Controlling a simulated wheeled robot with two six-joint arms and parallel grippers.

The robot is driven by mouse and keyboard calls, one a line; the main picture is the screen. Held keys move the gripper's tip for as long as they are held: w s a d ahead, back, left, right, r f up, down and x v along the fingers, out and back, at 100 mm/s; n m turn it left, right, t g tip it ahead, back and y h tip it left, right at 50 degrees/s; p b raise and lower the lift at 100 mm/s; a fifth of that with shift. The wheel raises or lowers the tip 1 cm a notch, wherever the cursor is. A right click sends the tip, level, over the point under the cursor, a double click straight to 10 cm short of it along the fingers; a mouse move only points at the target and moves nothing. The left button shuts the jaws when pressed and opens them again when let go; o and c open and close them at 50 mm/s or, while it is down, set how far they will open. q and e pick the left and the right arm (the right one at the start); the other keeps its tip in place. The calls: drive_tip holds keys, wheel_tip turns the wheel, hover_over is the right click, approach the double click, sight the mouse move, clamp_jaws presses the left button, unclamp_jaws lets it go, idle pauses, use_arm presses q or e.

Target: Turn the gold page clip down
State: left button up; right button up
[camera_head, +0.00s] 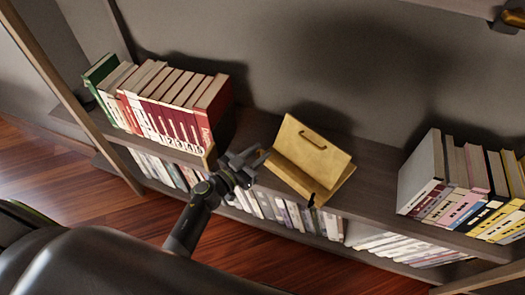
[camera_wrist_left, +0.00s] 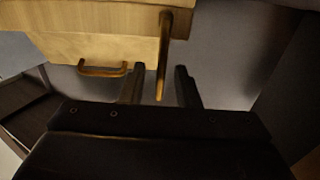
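A pale wooden book stand (camera_head: 327,163) sits open on the dark shelf in the head view. A gold loop (camera_head: 313,140) lies on its upper panel; a similar loop (camera_wrist_left: 103,71) shows in the left wrist view. In that view the wooden panel (camera_wrist_left: 85,20) fills the top left, and a slim gold bar (camera_wrist_left: 163,58) sticks out from it between my left gripper's fingers (camera_wrist_left: 160,88). The fingers are apart, with a gap on each side of the bar. In the head view my left gripper (camera_head: 255,160) is at the stand's left edge. My right gripper is not in view.
Red and white books (camera_head: 170,105) stand left of the gripper on the same shelf (camera_head: 365,205). More books (camera_head: 465,185) stand at the right. A lower shelf also holds books. The shelf between the stand and the right-hand books is clear.

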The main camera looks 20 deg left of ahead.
use_arm(q)
drive_tip(key=shift+x, duration=1)
clamp_jaws()
